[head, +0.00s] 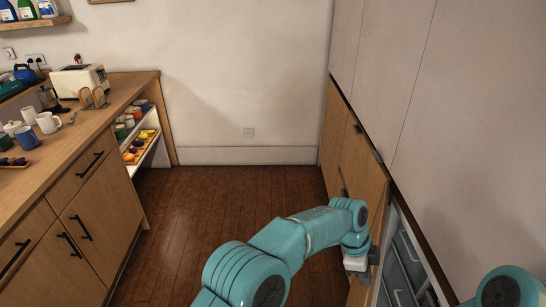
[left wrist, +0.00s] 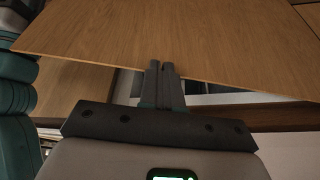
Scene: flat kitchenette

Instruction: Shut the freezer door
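The freezer door (head: 362,182) is a wooden panel standing open at the right of the head view. Pale grey freezer drawers (head: 405,262) show in the opening behind it. My left gripper (head: 362,268) is at the door's near edge. In the left wrist view the left fingers (left wrist: 165,68) are close together, with their tips at the edge of the wooden door panel (left wrist: 170,35). I cannot tell whether the tips touch it. My right gripper is out of view; only a teal part of my arm shows at the bottom right.
Tall pale cabinet fronts (head: 450,110) rise above the freezer on the right. A wooden counter (head: 110,95) with mugs and a toaster (head: 80,80) runs along the left. The dark wooden floor (head: 215,205) between them is clear.

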